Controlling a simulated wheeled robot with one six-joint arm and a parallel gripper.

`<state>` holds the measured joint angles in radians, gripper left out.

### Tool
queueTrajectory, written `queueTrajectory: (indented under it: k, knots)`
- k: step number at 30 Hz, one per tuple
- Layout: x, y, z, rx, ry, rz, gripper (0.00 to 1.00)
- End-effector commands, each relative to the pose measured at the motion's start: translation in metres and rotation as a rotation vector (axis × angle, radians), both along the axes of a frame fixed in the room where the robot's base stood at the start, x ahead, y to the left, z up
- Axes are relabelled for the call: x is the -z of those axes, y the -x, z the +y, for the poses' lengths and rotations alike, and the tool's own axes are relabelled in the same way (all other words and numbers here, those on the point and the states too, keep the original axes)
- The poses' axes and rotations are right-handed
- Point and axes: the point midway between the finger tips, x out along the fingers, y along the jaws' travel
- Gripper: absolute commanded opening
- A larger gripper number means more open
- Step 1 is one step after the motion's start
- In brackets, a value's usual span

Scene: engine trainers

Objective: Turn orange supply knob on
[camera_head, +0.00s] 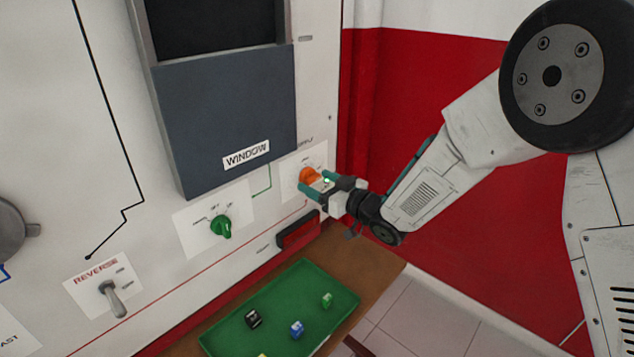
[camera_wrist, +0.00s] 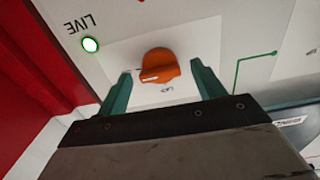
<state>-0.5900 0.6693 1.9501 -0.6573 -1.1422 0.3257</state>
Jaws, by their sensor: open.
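The orange supply knob (camera_head: 309,175) sits on a white plate on the upright panel, right of and below the window board. In the wrist view the orange knob (camera_wrist: 159,66) shows between my two green fingertips. My gripper (camera_head: 317,181) is open, with one finger on each side of the knob; in the wrist view the gripper (camera_wrist: 163,82) has a gap on both sides of it. I cannot tell whether a finger touches it. A lit lamp marked LIVE (camera_wrist: 90,44) is beside the knob's plate. The small lettering around the knob is partly hidden or unreadable.
A green knob (camera_head: 221,227) and a REVERSE toggle switch (camera_head: 113,299) are on the same panel to the left. A grey WINDOW board (camera_head: 225,115) stands out above. Below is a green tray (camera_head: 236,341) with several small blocks. A red wall (camera_head: 420,110) is at right.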

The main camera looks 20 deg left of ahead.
Motion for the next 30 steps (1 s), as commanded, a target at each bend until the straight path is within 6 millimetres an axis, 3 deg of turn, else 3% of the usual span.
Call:
queueTrajectory:
  k: [6, 12, 24, 28, 30]
  knots:
    - [0.000, 0.014, -0.036, 0.003, 0.002, 0.002, 0.68]
    - [0.001, 0.023, -0.058, 0.003, 0.002, 0.002, 0.68]
    - [0.001, 0.025, -0.062, 0.002, 0.005, -0.001, 0.68]
    - [0.019, 0.020, -0.065, 0.035, 0.091, 0.018, 0.68]
    - [0.043, 0.015, -0.074, 0.081, 0.194, 0.060, 0.68]
